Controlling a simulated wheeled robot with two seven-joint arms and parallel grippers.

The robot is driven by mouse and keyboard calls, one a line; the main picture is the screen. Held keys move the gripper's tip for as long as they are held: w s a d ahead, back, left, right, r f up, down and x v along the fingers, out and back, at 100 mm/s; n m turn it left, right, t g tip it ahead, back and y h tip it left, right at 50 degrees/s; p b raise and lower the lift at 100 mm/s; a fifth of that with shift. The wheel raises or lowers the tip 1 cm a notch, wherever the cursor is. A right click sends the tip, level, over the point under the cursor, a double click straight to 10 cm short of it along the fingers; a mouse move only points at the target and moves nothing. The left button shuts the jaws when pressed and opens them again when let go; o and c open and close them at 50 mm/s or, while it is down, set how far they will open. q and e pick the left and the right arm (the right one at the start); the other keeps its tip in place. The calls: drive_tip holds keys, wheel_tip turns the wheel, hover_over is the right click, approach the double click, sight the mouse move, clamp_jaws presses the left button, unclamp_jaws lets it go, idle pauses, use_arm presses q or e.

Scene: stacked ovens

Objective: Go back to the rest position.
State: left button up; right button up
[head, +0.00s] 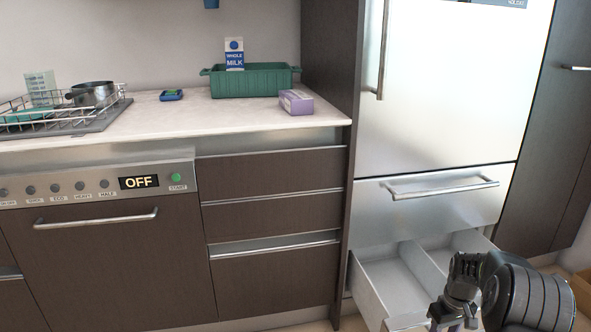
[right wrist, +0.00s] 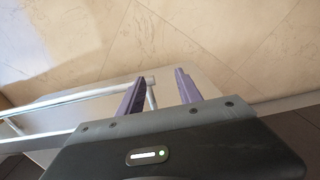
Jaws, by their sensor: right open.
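My right gripper (head: 452,318) is low at the right of the head view, by the front of an open lower drawer (head: 381,283) under the steel fridge. The right wrist view shows its two fingers (right wrist: 160,88) apart with nothing held between them. A silver bar handle (right wrist: 70,101) runs from the left toward the fingers, and its end shows in the gap between them. I cannot tell whether it touches a finger. My left gripper is in neither view.
The open drawer shows empty divided compartments. A closed drawer with a handle (head: 440,188) is above it. On the counter (head: 180,122) are a green crate (head: 252,84), a milk carton (head: 234,55), a purple box (head: 296,102) and a dish rack (head: 62,122). Tiled floor (right wrist: 220,40) lies beyond the fingers.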

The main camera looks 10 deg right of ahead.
drive_tip(key=s+a+f+y, duration=0.1)
drive_tip(key=a+f, duration=0.6)
drive_tip(key=a, duration=0.5)
drive_tip(key=s+a+f+y, duration=0.1)
drive_tip(key=s+a+f, duration=0.1)
drive_tip(key=a+f, duration=0.75)
drive_tip(key=s+a+m+t+y, duration=0.1)
drive_tip(key=s+a, duration=0.7)
drive_tip(key=a, duration=0.3)
drive_tip(key=s+a+m+y, duration=0.1)
drive_tip(key=s+a, duration=0.7)
drive_tip(key=a, duration=0.3)
use_arm(q)
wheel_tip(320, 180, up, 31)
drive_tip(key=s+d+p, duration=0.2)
drive_tip(key=p, duration=2.9)
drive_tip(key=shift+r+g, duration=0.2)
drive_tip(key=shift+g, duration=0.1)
use_arm(e)
wheel_tip(320, 180, up, 31)
drive_tip(key=s+a, duration=0.1)
drive_tip(key=s, duration=0.1)
drive_tip(key=shift+w, duration=0.1)
